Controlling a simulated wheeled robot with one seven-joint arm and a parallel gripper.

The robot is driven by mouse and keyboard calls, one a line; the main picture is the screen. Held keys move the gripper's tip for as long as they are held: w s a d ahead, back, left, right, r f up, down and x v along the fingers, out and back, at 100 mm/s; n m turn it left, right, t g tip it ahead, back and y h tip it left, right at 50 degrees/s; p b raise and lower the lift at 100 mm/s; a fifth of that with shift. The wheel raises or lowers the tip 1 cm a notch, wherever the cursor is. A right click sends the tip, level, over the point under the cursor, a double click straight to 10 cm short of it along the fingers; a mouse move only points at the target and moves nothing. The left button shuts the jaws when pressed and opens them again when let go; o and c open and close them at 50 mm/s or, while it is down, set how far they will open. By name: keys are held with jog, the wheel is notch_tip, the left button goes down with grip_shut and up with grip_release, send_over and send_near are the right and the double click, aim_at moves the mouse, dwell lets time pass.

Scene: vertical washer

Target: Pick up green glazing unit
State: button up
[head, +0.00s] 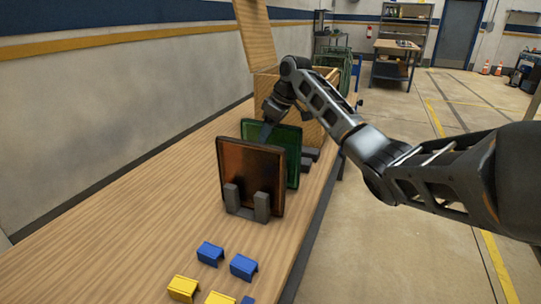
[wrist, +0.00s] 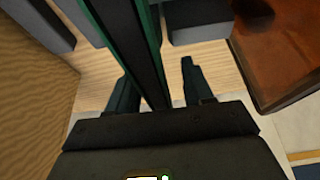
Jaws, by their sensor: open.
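The green glazing unit (head: 292,145) stands upright on the bench, partly hidden behind a brown-amber panel (head: 250,172) in the head view. In the wrist view the green unit (wrist: 132,40) shows edge-on, with green faces and a dark edge. My gripper (head: 266,132) is at the top edge of the green unit. In the wrist view my gripper (wrist: 158,82) is open, with one finger on each side of the unit. A gap shows on the right side; contact on the left is hard to tell.
The amber panel stands in grey holders (head: 246,208) close in front. A wooden box (head: 262,88) with its lid (head: 256,36) raised stands behind. Blue clips (head: 243,267) and yellow clips (head: 183,289) lie at the near end. The bench left of the panels is clear.

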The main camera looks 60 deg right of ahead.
dwell(0.3)
grip_shut()
dwell(0.3)
jog(key=shift+r, duration=0.1)
dwell(0.9)
